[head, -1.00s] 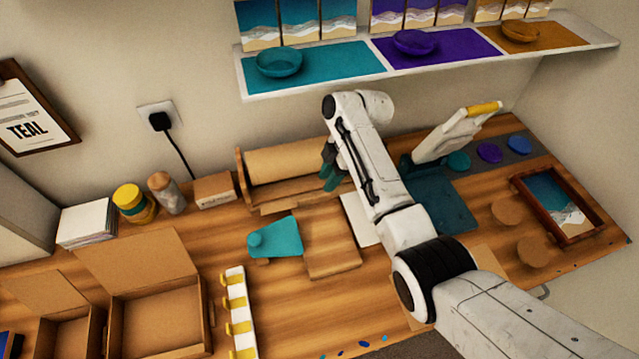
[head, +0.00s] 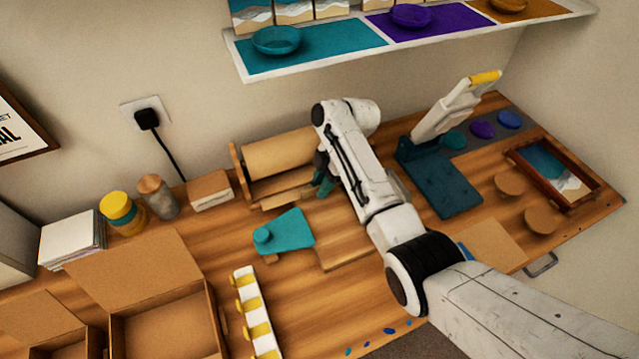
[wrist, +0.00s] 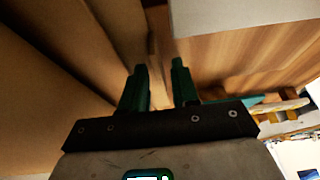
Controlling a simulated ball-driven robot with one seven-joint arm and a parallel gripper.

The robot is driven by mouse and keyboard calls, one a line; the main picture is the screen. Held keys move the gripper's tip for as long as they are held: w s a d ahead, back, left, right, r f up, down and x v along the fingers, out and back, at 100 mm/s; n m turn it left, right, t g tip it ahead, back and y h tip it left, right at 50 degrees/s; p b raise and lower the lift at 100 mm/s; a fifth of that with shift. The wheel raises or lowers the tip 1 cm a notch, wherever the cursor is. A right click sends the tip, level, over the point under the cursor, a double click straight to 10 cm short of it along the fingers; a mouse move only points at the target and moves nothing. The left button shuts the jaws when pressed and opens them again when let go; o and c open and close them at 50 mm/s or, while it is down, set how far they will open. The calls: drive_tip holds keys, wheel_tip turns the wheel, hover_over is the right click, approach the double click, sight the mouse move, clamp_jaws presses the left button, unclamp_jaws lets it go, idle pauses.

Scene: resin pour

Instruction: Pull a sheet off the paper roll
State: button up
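The brown paper roll (head: 280,155) lies in a wooden holder (head: 238,172) against the wall. A brown paper edge (head: 285,198) shows low along the front of the holder. My gripper (head: 325,178) is at the roll's right end, partly hidden by my arm. In the wrist view, my gripper's two teal fingers (wrist: 160,72) stand apart with a visible gap. The brown roll (wrist: 50,75) fills the left of that view. A thin brown edge (wrist: 154,45) runs just past the fingertips; I cannot tell whether it lies between them.
A teal tape-like dispenser (head: 285,233) and a brown board (head: 345,245) lie in front of the roll. A teal-based press (head: 440,180) stands to the right. A shelf (head: 400,35) hangs above.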

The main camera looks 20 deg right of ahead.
drive_tip(key=shift+a, duration=0.1)
clamp_jaws()
drive_tip(key=shift+s+f, duration=0.1)
drive_tip(key=shift+f, duration=0.05)
idle(0.9)
